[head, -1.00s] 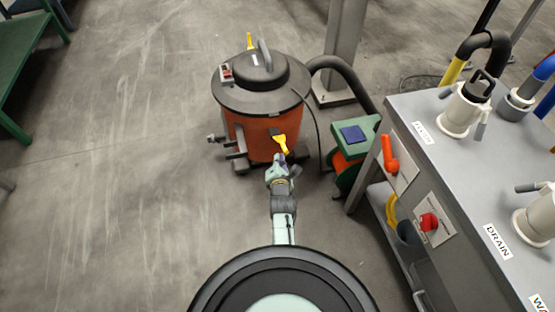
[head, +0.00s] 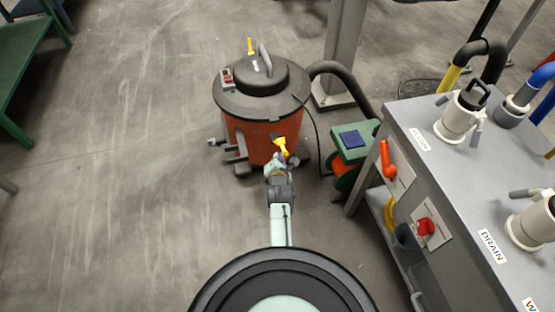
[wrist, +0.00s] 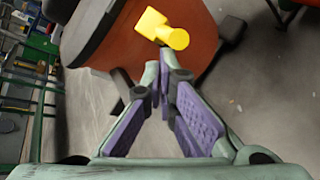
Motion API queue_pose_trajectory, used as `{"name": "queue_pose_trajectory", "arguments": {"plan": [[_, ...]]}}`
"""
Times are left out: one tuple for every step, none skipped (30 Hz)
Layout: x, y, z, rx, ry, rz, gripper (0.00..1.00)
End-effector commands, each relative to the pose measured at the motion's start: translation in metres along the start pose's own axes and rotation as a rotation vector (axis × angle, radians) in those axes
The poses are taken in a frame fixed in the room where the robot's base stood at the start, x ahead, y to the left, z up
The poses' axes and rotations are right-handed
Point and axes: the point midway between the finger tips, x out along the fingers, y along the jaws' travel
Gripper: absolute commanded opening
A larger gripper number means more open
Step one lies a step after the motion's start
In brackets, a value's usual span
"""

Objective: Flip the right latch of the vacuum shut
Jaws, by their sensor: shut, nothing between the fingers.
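The vacuum (head: 248,132) is an orange drum with a dark lid and stands upright on the floor. A yellow latch (head: 281,146) on the drum side nearest me sticks out and tilts down from a dark mount below the lid. It also shows in the wrist view, where the latch (wrist: 160,27) points outward from the orange wall. A second yellow latch (head: 250,45) stands up at the lid's far side. My gripper (head: 279,159) is shut and empty, just below the near latch. In the wrist view my gripper (wrist: 167,62) has its fingertips together near the latch's end; contact cannot be told.
A grey bench (head: 455,190) with valves and red handles stands at the right. A green and orange reel unit (head: 350,148) sits between it and the vacuum. A dark hose (head: 345,78) arches from the vacuum.

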Motion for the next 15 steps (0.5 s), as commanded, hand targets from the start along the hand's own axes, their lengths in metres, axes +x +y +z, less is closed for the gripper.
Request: {"name": "queue_pose_trajectory", "arguments": {"plan": [[-0.001, 0.006, 0.005, 0.001, -0.004, 0.003, 0.00], [0.000, 0.009, 0.007, 0.001, -0.004, 0.004, 0.00], [0.000, 0.013, 0.010, 0.001, -0.005, 0.004, 0.00], [0.001, 0.015, 0.012, 0.001, -0.005, 0.004, 0.00], [0.001, 0.018, 0.014, 0.001, -0.005, 0.004, 0.00], [0.003, 0.023, 0.017, 0.002, -0.005, 0.004, 0.00], [0.004, 0.027, 0.019, 0.002, -0.006, 0.005, 0.00], [0.005, 0.031, 0.021, 0.002, -0.007, 0.005, 0.00], [0.008, 0.036, 0.025, 0.003, -0.007, 0.005, 0.00], [0.010, 0.040, 0.028, 0.003, -0.008, 0.005, 0.00], [0.012, 0.044, 0.030, 0.003, -0.008, 0.005, 0.00], [0.015, 0.050, 0.033, 0.003, -0.008, 0.005, 0.00], [0.017, 0.054, 0.036, 0.003, -0.008, 0.004, 0.00], [0.019, 0.058, 0.038, 0.003, -0.007, 0.005, 0.00], [0.022, 0.063, 0.041, 0.003, -0.007, 0.005, 0.00]]}}
